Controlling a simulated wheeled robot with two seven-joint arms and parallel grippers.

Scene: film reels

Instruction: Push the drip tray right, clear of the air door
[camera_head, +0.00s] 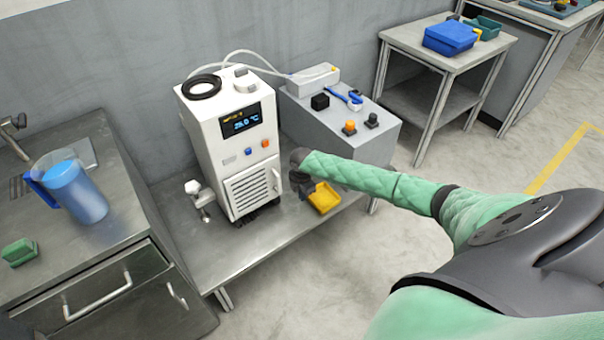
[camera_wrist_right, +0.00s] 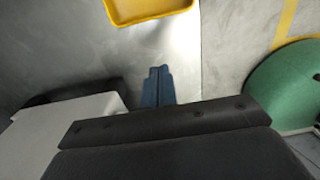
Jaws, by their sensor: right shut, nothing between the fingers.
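The yellow drip tray (camera_head: 325,199) lies on the low metal bench, to the right of the white machine (camera_head: 215,130). The louvred air door (camera_head: 252,190) is on the machine's lower front and looks shut. My right gripper (camera_head: 307,190) is low between the door and the tray, close to the tray's left side; my wrist hides part of this area. In the right wrist view the blue fingers (camera_wrist_right: 158,72) are shut and empty. The tray (camera_wrist_right: 150,18) shows beyond their tips, with a strip of bench between. My left gripper is not in view.
A grey box (camera_head: 345,118) with knobs stands behind the tray. A metal valve (camera_head: 200,197) is left of the machine. A blue jug (camera_head: 78,190) and green sponge (camera_head: 19,251) are on the left counter. The bench's right end (camera_head: 358,192) looks bare.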

